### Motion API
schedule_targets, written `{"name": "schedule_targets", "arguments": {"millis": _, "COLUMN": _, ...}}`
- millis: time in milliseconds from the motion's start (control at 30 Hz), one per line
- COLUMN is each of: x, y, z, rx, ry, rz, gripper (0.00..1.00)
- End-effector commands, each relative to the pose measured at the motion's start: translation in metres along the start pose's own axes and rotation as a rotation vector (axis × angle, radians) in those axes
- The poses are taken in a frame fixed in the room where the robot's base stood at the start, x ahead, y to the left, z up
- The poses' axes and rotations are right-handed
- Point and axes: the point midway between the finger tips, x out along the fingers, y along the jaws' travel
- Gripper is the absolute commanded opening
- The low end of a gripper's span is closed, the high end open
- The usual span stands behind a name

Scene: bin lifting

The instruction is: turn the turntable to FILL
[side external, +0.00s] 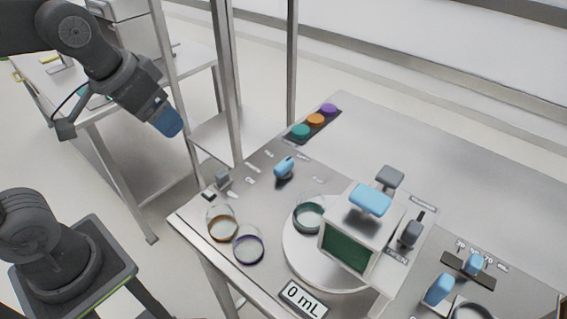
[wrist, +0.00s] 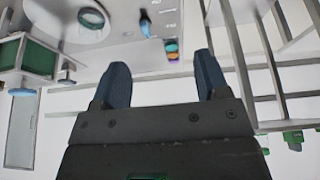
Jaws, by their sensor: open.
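The turntable (side external: 298,262) is a white round disc on the metal bench, partly hidden by a white box with a green window (side external: 347,246). A glass dish with teal contents (side external: 309,214) stands on the turntable's far left part. In the wrist view the turntable (wrist: 52,22) shows at the upper left with the dish (wrist: 92,18). A blue-handled knob (side external: 284,167) sits on the bench behind it. I cannot read a FILL label. My gripper (side external: 168,122) is raised left of the bench, apart from everything; in the wrist view its fingers (wrist: 163,70) are open and empty.
Two glass dishes, one amber-ringed (side external: 222,228) and one purple-ringed (side external: 248,248), stand at the bench's left edge. Teal, orange and purple buttons (side external: 316,120) are at the back. Metal posts (side external: 226,90) rise behind my gripper.

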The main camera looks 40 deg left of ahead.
Motion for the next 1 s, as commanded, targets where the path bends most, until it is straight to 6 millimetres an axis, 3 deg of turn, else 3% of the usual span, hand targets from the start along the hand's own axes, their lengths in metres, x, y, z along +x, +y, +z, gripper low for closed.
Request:
{"name": "schedule_targets", "arguments": {"millis": 167, "x": 0.021, "y": 0.012, "z": -0.058, "rx": 0.0, "ry": -0.111, "rz": 0.008, "gripper": 0.51}}
{"name": "schedule_targets", "arguments": {"millis": 267, "x": 0.04, "y": 0.021, "z": -0.087, "rx": -0.001, "ry": -0.168, "rz": 0.009, "gripper": 0.51}}
{"name": "schedule_targets", "arguments": {"millis": 500, "x": 0.106, "y": 0.045, "z": -0.143, "rx": 0.0, "ry": -0.303, "rz": 0.004, "gripper": 0.51}}
{"name": "schedule_targets", "arguments": {"millis": 700, "x": 0.16, "y": 0.062, "z": -0.165, "rx": 0.0, "ry": -0.385, "rz": -0.006, "gripper": 0.51}}
{"name": "schedule_targets", "arguments": {"millis": 1000, "x": 0.189, "y": 0.069, "z": -0.167, "rx": 0.0, "ry": -0.418, "rz": -0.011, "gripper": 0.51}}
